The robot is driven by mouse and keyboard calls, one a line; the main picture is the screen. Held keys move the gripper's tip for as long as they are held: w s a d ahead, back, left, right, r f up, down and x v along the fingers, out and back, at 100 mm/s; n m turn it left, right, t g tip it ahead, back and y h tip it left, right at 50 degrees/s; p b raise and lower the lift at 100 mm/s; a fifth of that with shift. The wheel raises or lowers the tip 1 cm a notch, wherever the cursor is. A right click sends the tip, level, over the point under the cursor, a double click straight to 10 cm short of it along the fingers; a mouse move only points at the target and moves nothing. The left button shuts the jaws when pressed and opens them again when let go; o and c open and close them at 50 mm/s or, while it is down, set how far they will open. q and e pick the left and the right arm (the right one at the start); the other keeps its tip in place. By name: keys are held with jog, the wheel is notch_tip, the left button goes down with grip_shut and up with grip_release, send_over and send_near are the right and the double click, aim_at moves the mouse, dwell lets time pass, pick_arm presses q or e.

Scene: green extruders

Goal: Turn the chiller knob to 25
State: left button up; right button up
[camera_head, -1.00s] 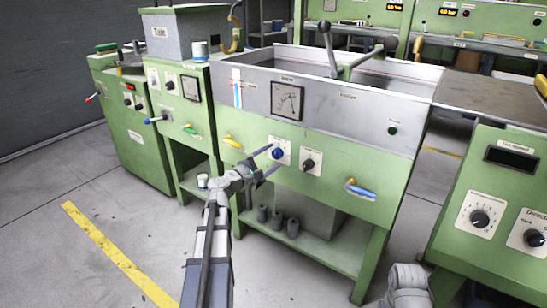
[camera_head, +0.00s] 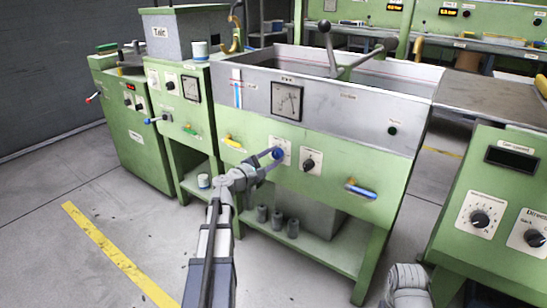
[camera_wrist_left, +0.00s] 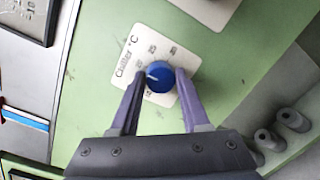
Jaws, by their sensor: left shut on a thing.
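The chiller knob (camera_wrist_left: 160,76) is a round blue knob with a white pointer mark, on a white plate (camera_wrist_left: 152,48) labelled "Chiller °C" on the green front panel. In the head view the knob (camera_head: 278,153) sits below the square gauge. My left gripper (camera_wrist_left: 160,80) is shut on the knob, with one finger on each side of it; it also shows in the head view (camera_head: 268,160). The scale numbers are too small to read surely. Of my right arm only a grey part shows at the bottom right of the head view; its gripper is not seen.
A black knob (camera_head: 308,164) on its own plate is close to the right of the blue knob. A yellow handle (camera_head: 234,142) and a blue-and-yellow handle (camera_head: 360,190) stick out from the panel. Several grey cylinders (camera_head: 277,221) stand on the shelf below.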

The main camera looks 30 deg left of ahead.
pick_arm(q)
grip_shut()
jog(key=shift+m, duration=0.3)
jog(key=m, duration=0.3)
jog(key=shift+p, duration=0.4)
jog(key=shift+d+m+g+y+p, duration=0.1)
jog(key=shift+m+g+y+p, duration=0.25)
jog(key=shift+m, duration=2.05)
jog(key=o, duration=1)
grip_release()
jog(key=shift+s+a+r, duration=0.1)
jog(key=shift+s+a, duration=0.1)
jog(key=shift+s, duration=1.1)
jog(key=shift+s+a+r, duration=0.1)
jog(key=shift+s+a, duration=0.1)
jog(key=shift+s, duration=1.1)
jog(key=shift+s+a+r, duration=0.1)
jog(key=shift+s+a, duration=0.1)
jog(key=shift+s, duration=1.1)
